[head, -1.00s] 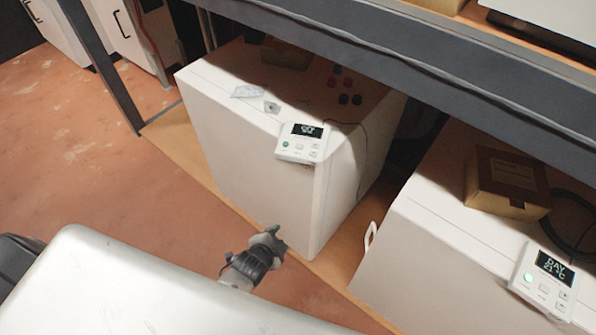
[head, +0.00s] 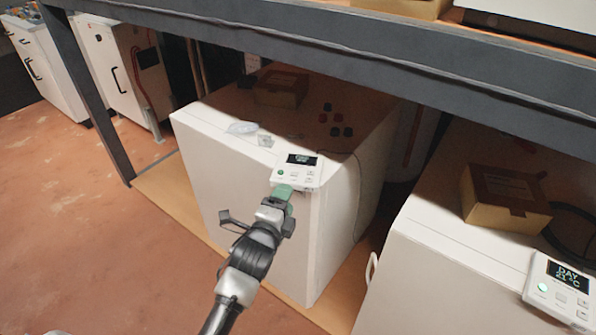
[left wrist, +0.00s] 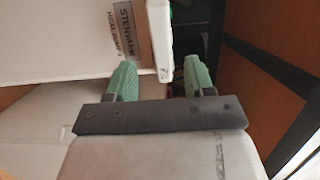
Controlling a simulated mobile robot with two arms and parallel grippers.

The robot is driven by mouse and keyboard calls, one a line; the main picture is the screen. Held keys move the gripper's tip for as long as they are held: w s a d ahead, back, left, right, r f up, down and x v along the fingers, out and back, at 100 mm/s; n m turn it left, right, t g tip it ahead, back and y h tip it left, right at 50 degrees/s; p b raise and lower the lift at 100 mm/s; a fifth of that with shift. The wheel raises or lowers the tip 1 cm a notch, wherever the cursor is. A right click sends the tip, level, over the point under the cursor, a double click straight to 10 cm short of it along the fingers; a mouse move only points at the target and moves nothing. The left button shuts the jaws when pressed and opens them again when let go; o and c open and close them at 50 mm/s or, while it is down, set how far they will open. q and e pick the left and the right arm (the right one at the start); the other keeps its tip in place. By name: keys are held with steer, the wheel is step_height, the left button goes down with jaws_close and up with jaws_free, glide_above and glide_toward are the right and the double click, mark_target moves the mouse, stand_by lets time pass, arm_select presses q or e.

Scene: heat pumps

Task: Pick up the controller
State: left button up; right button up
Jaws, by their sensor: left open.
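A white controller (head: 298,170) with a dark display and a green light lies at the front edge of the white heat pump's top (head: 205,115), its near part overhanging. My left gripper (head: 280,198) is right at its near edge, with green fingertips partly over it. In the left wrist view the controller (left wrist: 160,38) shows edge-on as a white strip with a green glow. Its near end reaches the gap between the two spread fingers (left wrist: 160,78). I cannot tell whether a finger touches it. A second white controller (head: 558,287) reading DAY lies on the right heat pump. My right gripper is not in view.
A grey shelf beam (head: 330,45) crosses above the heat pumps. Cardboard boxes (head: 280,90) (head: 505,195), small dark knobs (head: 336,118) and a clear bag (head: 243,128) lie on the tops. The floor at left is open.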

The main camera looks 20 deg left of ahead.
mark_target(309, 180)
arm_select(q)
steer(key=w, duration=0.4)
steer(key=shift+w+d+r, duration=0.1)
steer(key=shift+w+d, duration=0.1)
steer(key=shift+w, duration=0.2)
steer(key=c, duration=0.9)
jaws_close()
steer(key=shift+r, duration=0.1)
